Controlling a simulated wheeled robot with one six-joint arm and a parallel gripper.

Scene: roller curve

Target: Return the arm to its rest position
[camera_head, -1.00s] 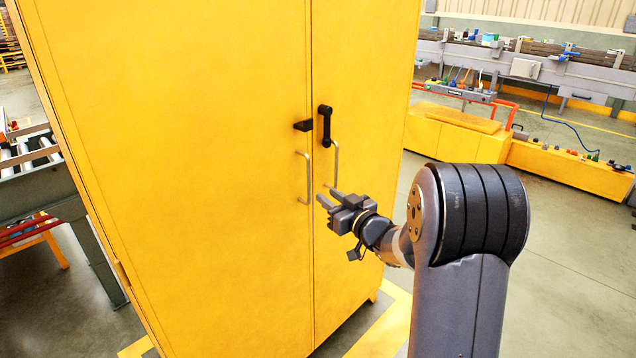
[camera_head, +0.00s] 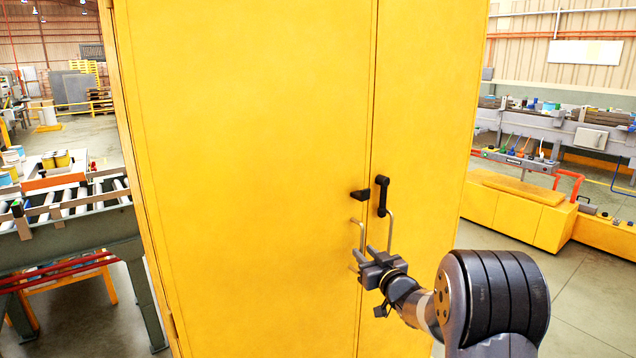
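My gripper (camera_head: 354,260) is in front of the tall yellow cabinet (camera_head: 250,180), near the seam between its two doors. Its two fingers point left and stand apart, with nothing seen between them. The fingertips overlap the lower end of the left door handle (camera_head: 361,232) in the picture. I cannot tell whether they touch it. The right door handle (camera_head: 390,230) is just above my gripper. A black latch lever (camera_head: 382,195) sits above the handles. Both doors look closed. My arm reaches in from the lower right.
A roller conveyor (camera_head: 65,205) stands left of the cabinet. Low yellow units (camera_head: 515,212) and a grey workbench (camera_head: 560,130) are at the right. Open floor (camera_head: 500,248) lies between the cabinet and these units. Shelves stand far behind at the left.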

